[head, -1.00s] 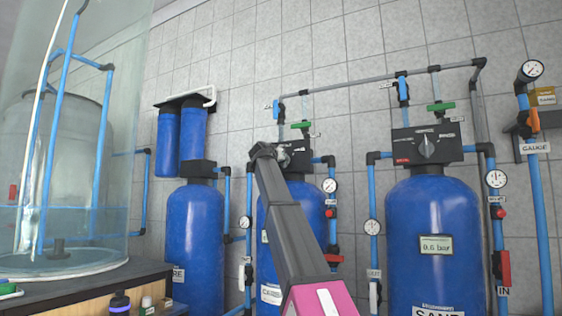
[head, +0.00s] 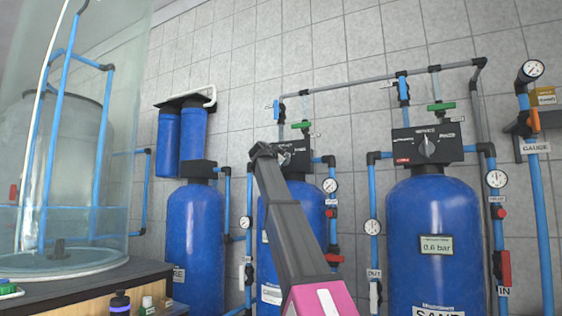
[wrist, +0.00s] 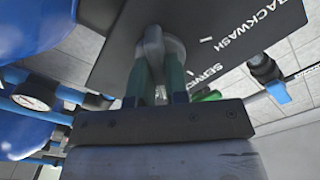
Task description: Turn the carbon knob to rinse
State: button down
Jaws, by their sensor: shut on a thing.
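The carbon knob is a grey knob (wrist: 153,42) on a black control panel (wrist: 205,40), seen close up in the wrist view. The panel carries white labels, among them BACKWASH and SERVICE; I cannot read a rinse label here. My gripper (wrist: 158,72) has its two green-tinted fingers shut on the knob's handle, one on each side. In the head view, my arm reaches up to the black control head (head: 298,157) on the middle blue tank (head: 311,215). My arm hides part of that panel and most of the knob.
A sand tank (head: 432,235) with its own black panel and grey knob (head: 427,147) stands at the right. Another blue tank (head: 194,235) stands at the left. Pipes, valves and a pressure gauge (head: 330,185) crowd close around the middle tank.

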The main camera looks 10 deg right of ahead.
jog(key=shift+m, duration=1.7)
jog(key=c, duration=1.1)
grip_release()
jog(key=v, duration=1)
jog(key=shift+s+a, duration=0.25)
jog(key=shift+s, duration=0.05)
